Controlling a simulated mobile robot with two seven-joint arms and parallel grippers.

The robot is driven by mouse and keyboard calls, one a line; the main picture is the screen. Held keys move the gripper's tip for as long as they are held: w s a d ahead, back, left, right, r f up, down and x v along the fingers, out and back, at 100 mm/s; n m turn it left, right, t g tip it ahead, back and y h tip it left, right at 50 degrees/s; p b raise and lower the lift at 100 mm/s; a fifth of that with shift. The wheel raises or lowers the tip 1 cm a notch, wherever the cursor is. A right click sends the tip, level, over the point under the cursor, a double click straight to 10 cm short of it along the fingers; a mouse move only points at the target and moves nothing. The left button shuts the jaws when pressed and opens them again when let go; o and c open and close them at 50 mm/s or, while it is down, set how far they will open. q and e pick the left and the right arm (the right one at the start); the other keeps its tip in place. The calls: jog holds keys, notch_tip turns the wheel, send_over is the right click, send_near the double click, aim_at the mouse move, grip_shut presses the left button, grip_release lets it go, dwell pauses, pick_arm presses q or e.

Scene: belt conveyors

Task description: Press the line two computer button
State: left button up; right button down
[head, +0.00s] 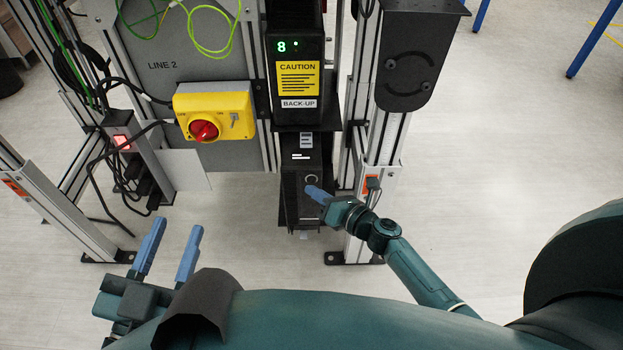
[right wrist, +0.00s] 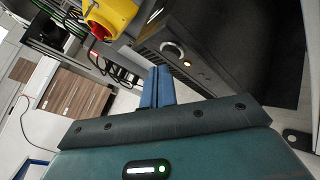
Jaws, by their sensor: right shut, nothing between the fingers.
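The line two computer (head: 299,181) is a slim black upright box below the back-up unit, beside the grey LINE 2 panel (head: 180,70). Its round, ringed button (head: 311,180) is on the front face. In the right wrist view the ringed button (right wrist: 172,50) shows just past my fingertips, with a small lit spot (right wrist: 187,63) near it. My right gripper (head: 316,193) is shut and empty, its blue fingertips close in front of the button; I cannot tell whether they touch. My left gripper (head: 173,240) is open and empty at the lower left, away from the computer.
A yellow switch box with a red knob (head: 204,130) is on the LINE 2 panel. A black back-up unit (head: 298,60) with a caution label sits above the computer. Metal posts (head: 385,140) stand to the right, and cables (head: 115,160) hang at left. The floor at right is clear.

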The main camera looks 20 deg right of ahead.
jog(key=shift+s, duration=0.15)
jog(key=shift+s+a+p, duration=0.2)
jog(key=shift+s+a, duration=0.05)
jog(key=shift+s, duration=0.55)
jog(key=shift+s+a+p, duration=0.2)
jog(key=shift+s, duration=0.6)
jog(key=shift+s+a+p, duration=0.2)
jog(key=shift+s+a, duration=0.05)
jog(key=shift+s, duration=0.55)
